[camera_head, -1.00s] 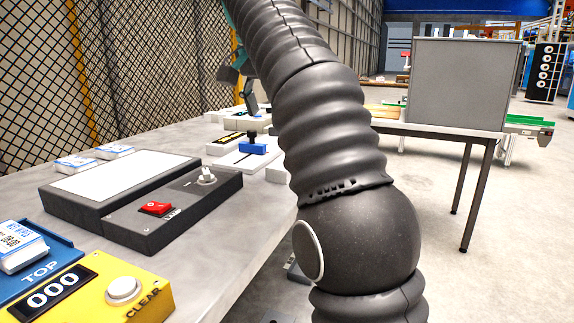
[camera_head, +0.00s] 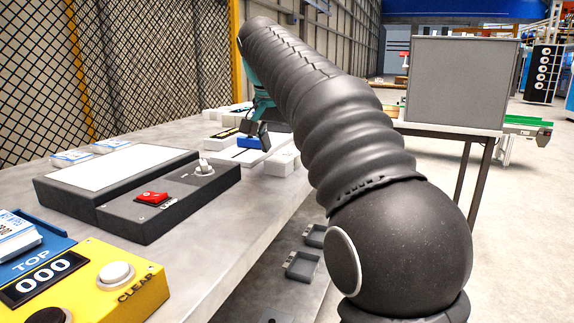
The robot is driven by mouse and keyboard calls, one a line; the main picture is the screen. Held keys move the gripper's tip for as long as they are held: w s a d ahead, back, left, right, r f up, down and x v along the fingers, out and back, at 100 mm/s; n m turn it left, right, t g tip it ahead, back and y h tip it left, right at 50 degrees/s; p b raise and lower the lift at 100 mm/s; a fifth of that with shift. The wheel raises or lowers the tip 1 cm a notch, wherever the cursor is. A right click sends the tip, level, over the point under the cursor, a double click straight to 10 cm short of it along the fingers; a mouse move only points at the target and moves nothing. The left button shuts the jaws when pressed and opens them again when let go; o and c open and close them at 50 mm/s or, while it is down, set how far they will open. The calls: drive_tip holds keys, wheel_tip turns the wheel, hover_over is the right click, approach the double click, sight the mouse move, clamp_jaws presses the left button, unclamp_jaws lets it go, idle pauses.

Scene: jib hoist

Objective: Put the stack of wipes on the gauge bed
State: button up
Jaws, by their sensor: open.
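A stack of wipes packs (camera_head: 12,238), white with blue print, lies on the blue plate marked TOP at the left edge, partly cut off by the frame. Two more white-and-blue packs (camera_head: 72,156) (camera_head: 112,144) lie flat behind the light panel. A white fixture with a blue block (camera_head: 250,142) stands farther down the bench; I cannot tell for sure if it is the gauge bed. My gripper (camera_head: 256,132) is open, hanging low in front of that fixture and partly covering it. It appears empty, and is far from the stack on the blue plate.
A black box with a white panel (camera_head: 118,166), red switch (camera_head: 152,198) and knob fills the bench middle. A yellow counter box (camera_head: 90,280) reading 000 stands in front. White blocks (camera_head: 282,160) stand near my gripper. A mesh fence (camera_head: 150,60) runs behind. Grey trays (camera_head: 302,265) lie below the bench edge.

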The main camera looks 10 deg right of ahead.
drive_tip(key=shift+x, duration=0.95)
drive_tip(key=c, duration=1.4)
